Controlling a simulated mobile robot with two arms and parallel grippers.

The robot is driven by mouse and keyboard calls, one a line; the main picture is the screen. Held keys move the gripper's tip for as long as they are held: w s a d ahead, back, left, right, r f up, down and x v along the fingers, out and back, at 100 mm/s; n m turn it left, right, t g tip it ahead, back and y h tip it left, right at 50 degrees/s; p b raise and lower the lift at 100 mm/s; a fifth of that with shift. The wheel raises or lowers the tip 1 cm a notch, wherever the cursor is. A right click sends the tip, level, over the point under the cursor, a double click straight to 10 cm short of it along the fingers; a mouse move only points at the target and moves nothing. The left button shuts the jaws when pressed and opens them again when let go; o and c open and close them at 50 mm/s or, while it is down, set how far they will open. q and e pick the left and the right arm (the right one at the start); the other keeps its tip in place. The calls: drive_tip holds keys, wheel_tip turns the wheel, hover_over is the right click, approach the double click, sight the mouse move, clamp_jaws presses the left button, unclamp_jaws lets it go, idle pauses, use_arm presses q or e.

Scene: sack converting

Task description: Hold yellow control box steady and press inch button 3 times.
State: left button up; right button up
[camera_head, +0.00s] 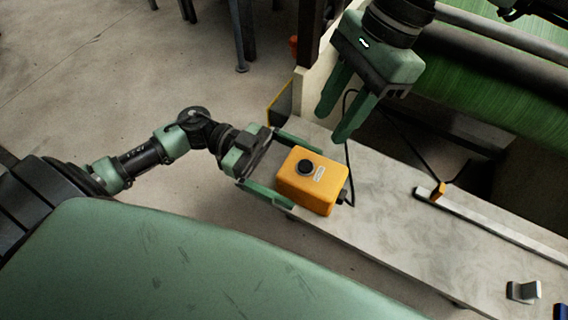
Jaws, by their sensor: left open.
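Whether either finger touches the box I cannot tell. My right gripper (330,127) hangs above and beyond the box, pointing down-left. Its fingers are apart with nothing between them, clear of the button.
The bench top (400,235) is largely bare to the right of the box. A metal bar (490,225) with an orange piece (438,192) lies along its far side. A small grey object (523,291) stands at the lower right. A green roller (490,85) is behind.

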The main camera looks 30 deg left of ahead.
sight(321, 185)
use_arm(q)
drive_tip(key=shift+d, duration=2.7)
drive_tip(key=c, duration=1.7)
use_arm(e)
drive_tip(key=shift+c, duration=0.3)
clamp_jaws()
